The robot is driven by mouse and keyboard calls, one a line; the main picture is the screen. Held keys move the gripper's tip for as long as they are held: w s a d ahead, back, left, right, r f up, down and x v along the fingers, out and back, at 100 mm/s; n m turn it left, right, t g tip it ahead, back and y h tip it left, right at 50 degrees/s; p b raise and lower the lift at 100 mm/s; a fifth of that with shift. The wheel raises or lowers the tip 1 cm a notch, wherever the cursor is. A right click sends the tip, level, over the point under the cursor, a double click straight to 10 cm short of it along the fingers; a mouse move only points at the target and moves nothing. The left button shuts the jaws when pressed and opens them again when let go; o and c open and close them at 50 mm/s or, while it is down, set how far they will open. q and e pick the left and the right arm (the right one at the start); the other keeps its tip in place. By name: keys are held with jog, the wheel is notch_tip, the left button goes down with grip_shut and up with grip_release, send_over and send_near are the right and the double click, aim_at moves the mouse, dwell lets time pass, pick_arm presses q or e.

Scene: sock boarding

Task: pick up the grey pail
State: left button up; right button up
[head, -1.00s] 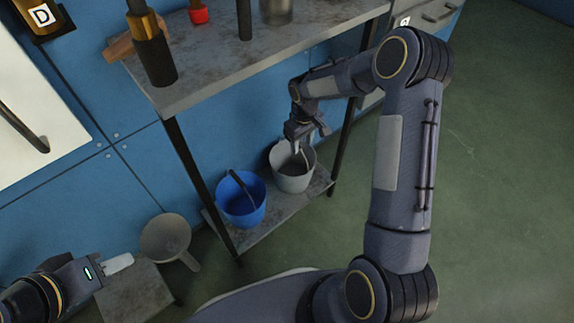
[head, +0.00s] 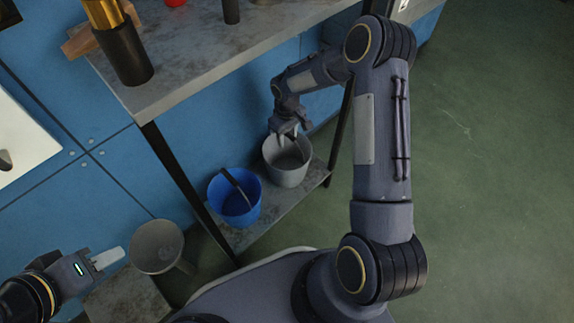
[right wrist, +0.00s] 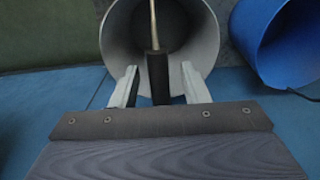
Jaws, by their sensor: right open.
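The grey pail (head: 287,172) stands on the low shelf at the right of the blue pail. Its open mouth fills the top middle of the right wrist view (right wrist: 201,30), with a dark handle grip (right wrist: 157,75) on a thin bail. My right gripper (head: 287,136) is at the pail's rim in the head view. In the right wrist view its two pale fingers (right wrist: 160,88) are open, one on each side of the handle grip, and I cannot tell whether they touch it. My left gripper (head: 108,259) is at the lower left, away from the pail; its opening is unclear.
The blue pail (head: 235,203) stands close beside the grey one on the low shelf (head: 275,217). The grey tabletop (head: 190,68) overhangs above, with dark legs on both sides. A grey pan (head: 157,247) lies near my left gripper. Green floor is clear at the right.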

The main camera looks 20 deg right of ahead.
jog(key=shift+f, duration=0.55)
jog(key=shift+r, duration=0.1)
grip_shut()
dwell(0.9)
